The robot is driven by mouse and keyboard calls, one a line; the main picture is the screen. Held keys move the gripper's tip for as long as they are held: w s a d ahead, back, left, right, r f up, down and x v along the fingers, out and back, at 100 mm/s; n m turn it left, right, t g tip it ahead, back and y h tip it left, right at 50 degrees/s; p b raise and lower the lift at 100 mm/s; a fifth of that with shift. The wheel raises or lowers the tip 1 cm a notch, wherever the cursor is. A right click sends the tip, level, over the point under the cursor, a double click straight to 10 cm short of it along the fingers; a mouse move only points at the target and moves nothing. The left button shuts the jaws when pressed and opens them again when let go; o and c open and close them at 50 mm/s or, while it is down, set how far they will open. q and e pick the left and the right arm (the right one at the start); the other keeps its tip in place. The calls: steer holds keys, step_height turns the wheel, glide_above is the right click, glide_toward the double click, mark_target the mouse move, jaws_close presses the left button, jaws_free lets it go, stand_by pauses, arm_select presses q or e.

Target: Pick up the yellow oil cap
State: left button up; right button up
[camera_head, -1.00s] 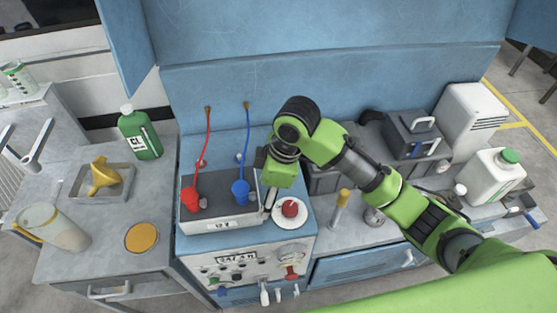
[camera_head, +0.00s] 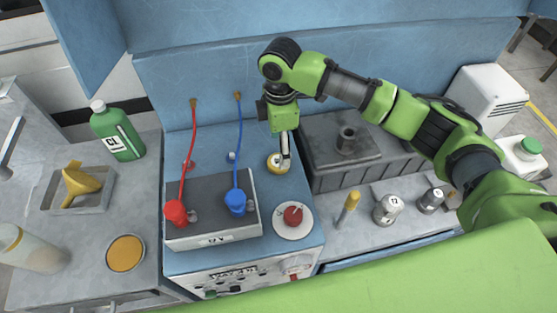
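A small round yellow cap with a pale centre (camera_head: 277,163) sits on the blue bench top behind the red knob. My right gripper (camera_head: 285,158) points down at it, with its fingertips at the cap's right side. The fingers overlap in this view, so I cannot tell whether they touch the cap or how far apart they are. My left gripper is not in view.
A grey tray (camera_head: 213,236) holds red (camera_head: 175,212) and blue (camera_head: 236,200) nozzles on hoses. A red knob on a white disc (camera_head: 293,216) is in front of the cap. A dark grey box (camera_head: 330,184) stands close on the right. A yellow funnel (camera_head: 80,180) and green bottle (camera_head: 118,133) are at left.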

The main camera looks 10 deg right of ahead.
mark_target(273, 162)
steer(key=shift+f, duration=0.45)
steer(key=shift+w+f+p, duration=0.1)
steer(key=shift+f+p, duration=0.35)
steer(key=shift+f, duration=0.05)
step_height(273, 162, down, 4)
steer(key=shift+w+a+r+p, duration=0.1)
steer(key=shift+w+r+p, duration=0.05)
steer(key=shift+p, duration=0.55)
steer(key=shift+f, duration=0.4)
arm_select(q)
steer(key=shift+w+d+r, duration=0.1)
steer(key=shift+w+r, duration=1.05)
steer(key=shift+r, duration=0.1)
arm_select(e)
steer(key=c, duration=1.2)
